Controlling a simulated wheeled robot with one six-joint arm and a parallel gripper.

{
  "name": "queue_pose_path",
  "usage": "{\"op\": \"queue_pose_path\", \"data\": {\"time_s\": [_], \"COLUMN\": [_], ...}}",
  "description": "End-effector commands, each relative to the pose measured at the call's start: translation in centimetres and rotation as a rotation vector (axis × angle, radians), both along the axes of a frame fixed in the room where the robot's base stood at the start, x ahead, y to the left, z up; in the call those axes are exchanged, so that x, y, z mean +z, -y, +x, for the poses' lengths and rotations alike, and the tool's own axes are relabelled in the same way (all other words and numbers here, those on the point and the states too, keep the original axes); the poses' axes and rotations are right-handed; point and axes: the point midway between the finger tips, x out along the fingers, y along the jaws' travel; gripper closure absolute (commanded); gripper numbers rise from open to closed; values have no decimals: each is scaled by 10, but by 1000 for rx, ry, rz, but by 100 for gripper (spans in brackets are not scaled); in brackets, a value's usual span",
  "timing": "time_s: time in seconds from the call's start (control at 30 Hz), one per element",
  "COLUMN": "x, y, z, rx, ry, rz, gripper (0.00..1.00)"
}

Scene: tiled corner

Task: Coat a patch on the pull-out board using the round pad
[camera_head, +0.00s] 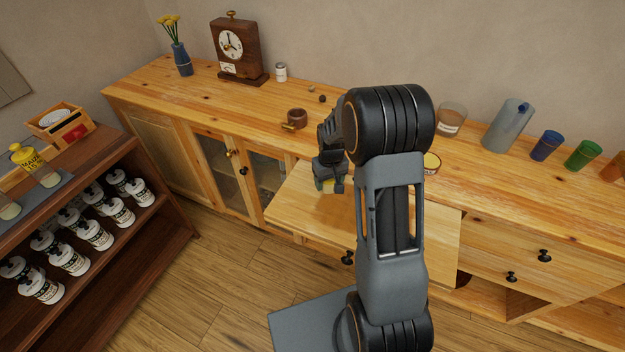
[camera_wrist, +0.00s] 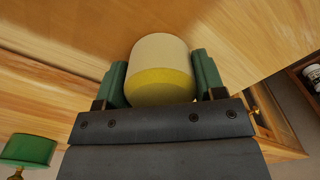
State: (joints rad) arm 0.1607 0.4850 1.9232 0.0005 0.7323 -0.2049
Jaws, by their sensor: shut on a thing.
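My gripper (camera_head: 329,172) is over the left part of the pull-out board (camera_head: 296,208), shut on the round pad (camera_head: 328,186). In the wrist view, the round pad (camera_wrist: 160,62) is cream above with a yellow band and sits between the two green fingers. I cannot tell whether it touches the wood. The pull-out board is pale wood and juts from the front of the long cabinet. My arm hides its middle. No coated patch shows on the visible wood.
A small yellow-rimmed bowl (camera_head: 432,162) stands on the cabinet top, partly behind my arm. A brown cup (camera_head: 297,117), a clock (camera_head: 238,50), a grey pitcher (camera_head: 507,126) and coloured cups stand along the top. A dark shelf (camera_head: 125,160) with several white jars is at left.

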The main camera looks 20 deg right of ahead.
Motion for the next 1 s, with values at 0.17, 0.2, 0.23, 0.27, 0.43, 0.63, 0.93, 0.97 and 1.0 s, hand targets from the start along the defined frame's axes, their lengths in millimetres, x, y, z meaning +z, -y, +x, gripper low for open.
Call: {"op": "queue_pose_path", "data": {"time_s": [0.17, 0.2, 0.23, 0.27, 0.43, 0.63, 0.93, 0.97, 1.0], "x": [17, 27, 29, 31, 46, 64, 81, 82, 82], "y": [-4, -3, -3, -2, -2, -3, -5, -5, -5], "z": [2, 1, 0, 0, 0, 0, 1, 1, 1], "rx": [-2, -4, -5, -6, -7, -3, 0, 0, 0], "ry": [4, 5, 1, 0, 1, 0, 0, 0, 0], "rz": [-1, -1, 0, 0, 0, 0, 0, 0, 0], "gripper": [59, 59, 59, 59, 59, 59, 59, 59, 59]}}
